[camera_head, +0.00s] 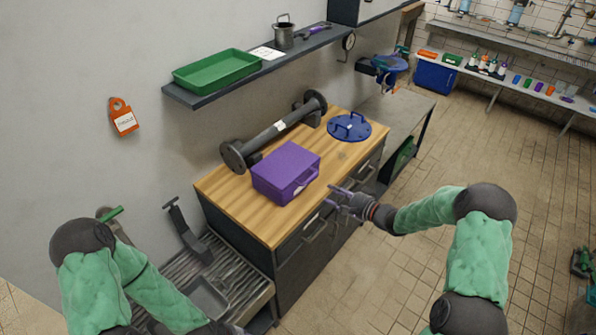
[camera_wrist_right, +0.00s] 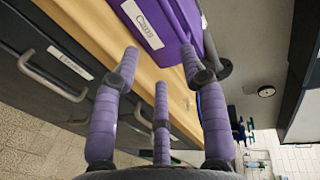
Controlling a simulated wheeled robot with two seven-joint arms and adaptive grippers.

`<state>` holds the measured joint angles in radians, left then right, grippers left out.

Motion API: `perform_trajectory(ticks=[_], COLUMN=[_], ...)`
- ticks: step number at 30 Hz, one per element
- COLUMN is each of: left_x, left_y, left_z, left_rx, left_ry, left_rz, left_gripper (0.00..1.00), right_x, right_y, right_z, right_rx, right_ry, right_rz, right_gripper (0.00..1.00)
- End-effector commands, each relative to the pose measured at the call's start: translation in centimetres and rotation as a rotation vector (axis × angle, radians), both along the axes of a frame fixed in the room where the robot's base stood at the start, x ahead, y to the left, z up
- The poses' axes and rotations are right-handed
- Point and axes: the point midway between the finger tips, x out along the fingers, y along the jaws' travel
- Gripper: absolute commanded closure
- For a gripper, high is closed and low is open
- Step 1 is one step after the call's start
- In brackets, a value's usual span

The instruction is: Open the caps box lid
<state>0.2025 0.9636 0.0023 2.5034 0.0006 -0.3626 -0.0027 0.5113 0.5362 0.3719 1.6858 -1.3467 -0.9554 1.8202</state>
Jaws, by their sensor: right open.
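The caps box (camera_head: 286,172) is a purple case with a handle on its front side, standing on the wooden worktop (camera_head: 235,213). Its lid is shut. In the right wrist view the caps box (camera_wrist_right: 172,22) shows at the top with a white "Caps" label. My right gripper (camera_head: 340,202) is at the worktop's front edge, just right of the box's handle side. In its wrist view the gripper (camera_wrist_right: 160,62) has its fingers spread and nothing between them. My left arm runs out at the bottom edge, and its gripper is not clearly visible.
A dark flanged pipe (camera_head: 275,130) lies behind the box. A blue round cover with handles (camera_head: 349,127) lies to the right. A shelf (camera_head: 200,98) with a green tray (camera_head: 216,71) hangs above. Drawers with handles (camera_head: 315,231) front the cabinet. The worktop left of the box is clear.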

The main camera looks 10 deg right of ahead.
Motion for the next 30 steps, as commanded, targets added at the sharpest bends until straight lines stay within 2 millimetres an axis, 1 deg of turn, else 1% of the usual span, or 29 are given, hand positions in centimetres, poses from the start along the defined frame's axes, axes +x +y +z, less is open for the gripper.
perform_trajectory(ticks=[1,3,8,11,21,25,30], left_x=[0.0,0.0,0.0,0.0,0.0,0.0,0.0], left_y=[0.0,0.0,0.0,0.0,0.0,0.0,0.0], left_z=[0.3,0.4,0.1,-0.2,-1.4,-1.7,-1.9], left_rx=[0.0,0.0,0.0,0.0,0.0,0.0,0.0], left_ry=[0.0,0.0,0.0,0.0,0.0,0.0,0.0], left_rz=[0.0,0.0,0.0,0.0,0.0,0.0,0.0], left_gripper=[0.6,0.6,0.6,0.6,0.6,0.6,0.6], right_x=[0.0,0.0,0.7,1.7,6.2,7.5,8.2], right_y=[-0.4,-0.6,-0.1,0.8,4.4,5.2,5.8], right_z=[0.8,1.3,1.2,0.8,-0.4,-0.6,-0.7], right_rx=[0.012,0.028,0.037,0.037,0.035,0.036,0.035], right_ry=[0.0,0.001,0.004,0.005,0.003,0.003,0.005], right_rz=[0.007,0.017,0.024,0.025,0.025,0.023,0.021], right_gripper=[0.56,0.56,0.56,0.56,0.56,0.56,0.56])
